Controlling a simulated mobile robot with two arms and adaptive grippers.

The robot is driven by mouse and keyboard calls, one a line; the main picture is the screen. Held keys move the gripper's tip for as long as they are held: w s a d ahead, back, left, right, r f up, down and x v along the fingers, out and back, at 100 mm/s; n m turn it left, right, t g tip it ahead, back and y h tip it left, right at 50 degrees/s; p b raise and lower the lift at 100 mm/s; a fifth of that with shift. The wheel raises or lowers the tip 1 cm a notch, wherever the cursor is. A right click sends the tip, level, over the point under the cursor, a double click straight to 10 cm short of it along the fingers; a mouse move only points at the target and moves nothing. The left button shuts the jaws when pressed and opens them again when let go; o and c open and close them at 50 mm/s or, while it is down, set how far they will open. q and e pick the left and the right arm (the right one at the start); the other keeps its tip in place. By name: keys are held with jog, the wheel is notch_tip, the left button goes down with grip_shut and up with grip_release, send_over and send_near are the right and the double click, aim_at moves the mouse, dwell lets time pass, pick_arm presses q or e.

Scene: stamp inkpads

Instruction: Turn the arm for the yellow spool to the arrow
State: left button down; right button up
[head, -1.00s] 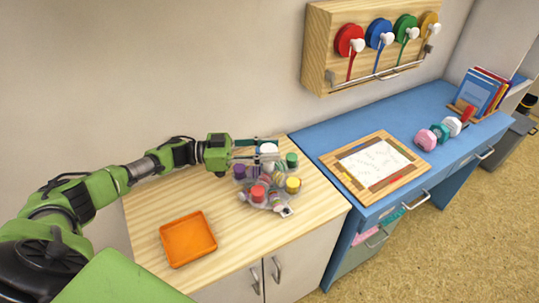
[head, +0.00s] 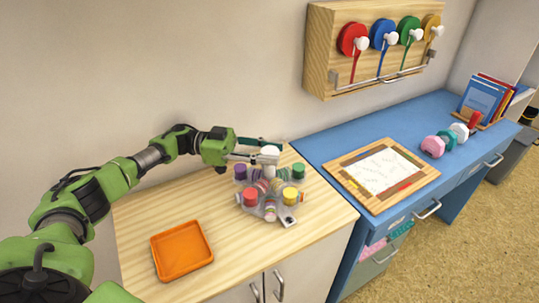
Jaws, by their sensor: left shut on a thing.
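A low turning stand (head: 269,197) with several arms sits on the wooden cabinet top. It carries a yellow spool (head: 290,193) at the front right, a red spool (head: 250,197) at the front left, a purple spool (head: 240,172) at the left and a green spool (head: 298,171) at the right. A white knob (head: 269,154) rises above its middle. My left gripper (head: 266,150) is shut on this knob. A pale tab (head: 287,216) with a small dark mark sticks out at the front right, near the yellow spool; an arrow shape is too small to tell. My right gripper is not in view.
An orange tray (head: 182,251) lies at the left front of the wooden top (head: 222,228). A blue desk (head: 330,150) with a framed board (head: 347,181) adjoins on the right. A wooden wall box (head: 318,55) with coloured reels hangs above it. The wood around the tray is bare.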

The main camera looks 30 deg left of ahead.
pick_arm(q)
jog(key=c, duration=1.5)
grip_release()
jog(key=shift+o, duration=0.2)
jog(key=shift+r, duration=0.1)
notch_tip(320, 180, up, 10)
jog(key=shift+f, duration=0.1)
